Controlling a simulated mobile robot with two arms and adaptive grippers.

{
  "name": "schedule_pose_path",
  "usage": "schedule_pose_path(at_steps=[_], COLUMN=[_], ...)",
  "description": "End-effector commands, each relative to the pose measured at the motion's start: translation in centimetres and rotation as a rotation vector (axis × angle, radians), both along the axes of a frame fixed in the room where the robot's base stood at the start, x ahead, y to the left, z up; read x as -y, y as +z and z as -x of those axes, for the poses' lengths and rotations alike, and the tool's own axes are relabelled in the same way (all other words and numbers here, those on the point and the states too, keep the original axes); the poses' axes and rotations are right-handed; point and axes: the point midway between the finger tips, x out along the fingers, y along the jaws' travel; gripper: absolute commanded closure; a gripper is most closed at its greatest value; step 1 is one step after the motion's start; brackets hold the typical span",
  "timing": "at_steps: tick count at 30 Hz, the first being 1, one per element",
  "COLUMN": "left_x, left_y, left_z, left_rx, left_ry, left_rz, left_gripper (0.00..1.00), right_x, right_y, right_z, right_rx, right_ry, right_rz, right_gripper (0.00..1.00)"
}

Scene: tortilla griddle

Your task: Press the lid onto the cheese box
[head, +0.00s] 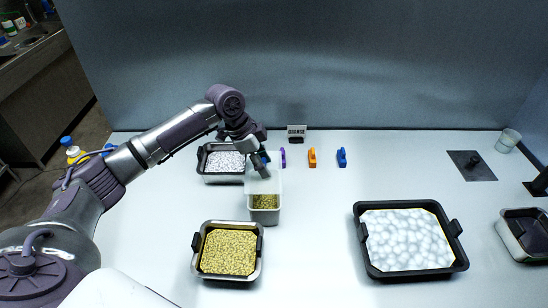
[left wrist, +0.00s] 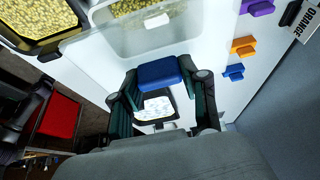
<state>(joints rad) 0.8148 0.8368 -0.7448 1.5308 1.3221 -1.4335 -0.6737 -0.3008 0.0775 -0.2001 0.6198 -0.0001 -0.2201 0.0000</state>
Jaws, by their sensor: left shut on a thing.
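The cheese box (head: 265,218) is a pale container with yellow shreds, left of the table's middle in the head view. A whitish, translucent lid (head: 262,183) covers its back part, and cheese shows in front of the lid's edge. The lid also shows at the top of the left wrist view (left wrist: 125,43). I cannot tell whether it is seated on the rim. My left gripper (head: 262,166) is above the lid's back end. Its fingers are shut on a blue block (left wrist: 158,72). My right gripper is not in view.
A pan of white bits (head: 222,178) stands behind left, a pan of yellow bits (head: 229,278) in front left. Purple (head: 283,157), orange (head: 312,157) and blue (head: 342,157) clips stand behind right. A large tray (head: 367,262) is at right. The table between is clear.

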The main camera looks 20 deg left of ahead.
Motion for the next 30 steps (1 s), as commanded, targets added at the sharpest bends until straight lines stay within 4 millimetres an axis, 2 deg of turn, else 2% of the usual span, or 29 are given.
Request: schedule_pose_path(at_steps=[11, 19, 30], left_x=[-0.1, -0.1, -0.1], left_y=[0.0, 0.3, -3.6], left_z=[0.0, 0.1, 0.0], left_rx=[0.0, -0.002, -0.001], left_ry=[0.0, 0.001, 0.001], left_rz=[0.0, 0.0, -0.001], left_gripper=[0.76, 0.76, 0.76], right_x=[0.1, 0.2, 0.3], right_y=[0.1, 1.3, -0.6], right_z=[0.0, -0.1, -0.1], right_rx=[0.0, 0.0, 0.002], right_ry=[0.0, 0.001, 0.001], right_rz=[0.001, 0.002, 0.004], right_gripper=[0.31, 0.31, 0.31])
